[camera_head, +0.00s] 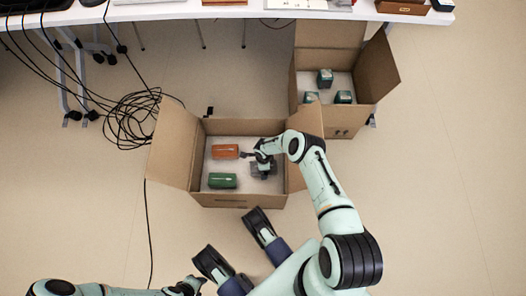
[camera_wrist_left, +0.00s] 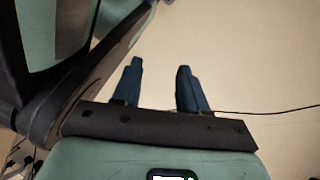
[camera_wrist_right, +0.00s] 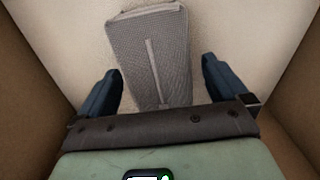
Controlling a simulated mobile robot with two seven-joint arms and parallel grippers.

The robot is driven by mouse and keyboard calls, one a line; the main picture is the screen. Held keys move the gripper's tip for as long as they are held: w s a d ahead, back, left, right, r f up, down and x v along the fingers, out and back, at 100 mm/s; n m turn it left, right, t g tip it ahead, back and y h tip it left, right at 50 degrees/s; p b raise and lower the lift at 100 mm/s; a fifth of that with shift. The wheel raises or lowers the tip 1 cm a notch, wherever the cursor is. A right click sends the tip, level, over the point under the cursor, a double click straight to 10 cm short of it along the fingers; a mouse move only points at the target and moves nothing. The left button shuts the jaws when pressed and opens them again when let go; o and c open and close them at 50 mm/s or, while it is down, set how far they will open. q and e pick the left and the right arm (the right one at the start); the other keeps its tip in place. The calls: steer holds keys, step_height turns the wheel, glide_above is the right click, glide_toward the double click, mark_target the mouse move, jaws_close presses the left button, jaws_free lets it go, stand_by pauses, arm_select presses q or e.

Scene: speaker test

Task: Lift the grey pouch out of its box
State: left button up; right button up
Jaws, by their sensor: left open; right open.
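The grey pouch (camera_wrist_right: 150,45) lies on the box floor in the right wrist view, between and beyond my right gripper's fingers. In the head view a part of the pouch (camera_head: 262,172) shows under my right gripper (camera_head: 254,155), which hides much of it. The near cardboard box (camera_head: 232,200) stands open on the floor. My right gripper (camera_wrist_right: 162,88) is open, its two blue fingers on either side of the pouch's near end; I cannot tell whether they touch it. My left gripper (camera_wrist_left: 158,68) is open and empty over bare floor, outside the box.
An orange-brown item (camera_head: 225,151) and a green item (camera_head: 222,181) lie in the same box. A second open box (camera_head: 338,120) with several dark green items stands behind right. Tangled black cables (camera_head: 138,110) lie left of the near box. A white table (camera_head: 200,10) runs along the back.

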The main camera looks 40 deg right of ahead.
steer(key=c, duration=1)
arm_select(q)
steer(key=shift+w, duration=0.1)
steer(key=w+d+r+t+p, duration=0.1)
steer(key=w+r+t+p, duration=0.2)
steer(key=w+r+p, duration=0.35)
arm_select(e)
step_height(320, 180, up, 9)
steer(key=shift+f+b, duration=0.15)
steer(key=shift+b, duration=0.85)
arm_select(q)
steer(key=s+d+r+m+g+p, duration=0.1)
steer(key=s+d+r+p, duration=0.2)
steer(key=r+p, duration=0.1)
steer(key=shift+r+h, duration=0.4)
steer(key=shift+r, duration=0.15)
arm_select(e)
steer(key=shift+r, duration=5.7)
arm_select(q)
steer(key=shift+d, duration=0.1)
